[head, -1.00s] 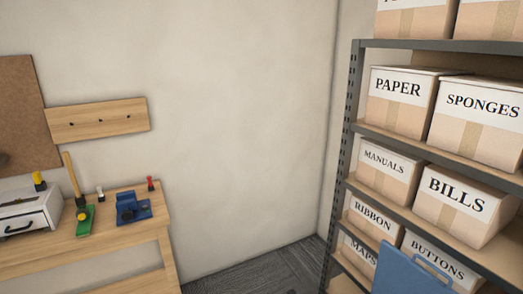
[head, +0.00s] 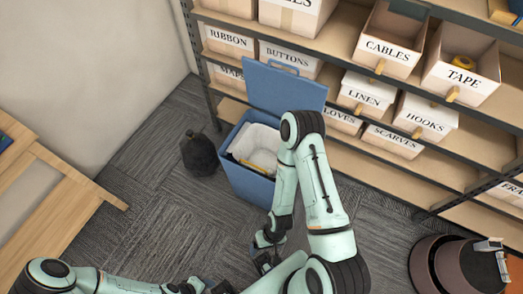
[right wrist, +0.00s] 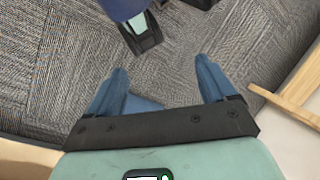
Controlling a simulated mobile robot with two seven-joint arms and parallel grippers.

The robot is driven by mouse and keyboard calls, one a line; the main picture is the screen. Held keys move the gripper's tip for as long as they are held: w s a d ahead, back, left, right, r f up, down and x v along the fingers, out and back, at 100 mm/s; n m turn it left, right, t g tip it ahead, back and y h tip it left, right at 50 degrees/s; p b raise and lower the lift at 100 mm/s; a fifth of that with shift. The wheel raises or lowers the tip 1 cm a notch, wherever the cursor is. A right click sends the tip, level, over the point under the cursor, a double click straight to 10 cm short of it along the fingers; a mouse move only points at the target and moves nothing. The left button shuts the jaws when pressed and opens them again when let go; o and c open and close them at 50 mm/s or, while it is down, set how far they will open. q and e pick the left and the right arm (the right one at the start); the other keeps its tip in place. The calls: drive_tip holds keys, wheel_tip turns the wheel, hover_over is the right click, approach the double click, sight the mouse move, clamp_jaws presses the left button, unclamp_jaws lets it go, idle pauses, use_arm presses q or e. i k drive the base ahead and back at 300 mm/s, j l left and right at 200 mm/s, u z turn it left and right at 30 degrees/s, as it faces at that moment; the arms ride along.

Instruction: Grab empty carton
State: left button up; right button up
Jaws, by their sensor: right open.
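I cannot make out an empty carton for certain in either view. A blue bin (head: 251,186) with its lid (head: 284,88) raised stands on the carpet in the head view, with a white liner and a yellow item inside. My right gripper (right wrist: 163,85) is open in the right wrist view, its two blue fingers apart over the carpet. A small blue patch shows between the finger bases; I cannot tell what it is. In the head view my right arm bends down in front of the bin. My left gripper (head: 208,286) is at the bottom edge, partly cut off.
A shelf rack (head: 350,150) with labelled boxes, such as CABLES (head: 390,44) and TAPE (head: 461,66), stands behind the bin. A wooden bench (head: 62,205) is at left. A round brown object (head: 440,262) is lower right.

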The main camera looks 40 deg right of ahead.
sight(492, 244)
drive_tip(key=z, duration=3.9)
drive_tip(key=i+u, duration=0.15)
drive_tip(key=u, duration=0.25)
drive_tip(key=i+u, duration=0.2)
drive_tip(key=u, duration=0.25)
drive_tip(key=i+l+u, duration=0.4)
drive_tip(key=i+l, duration=0.95)
drive_tip(key=l, duration=0.1)
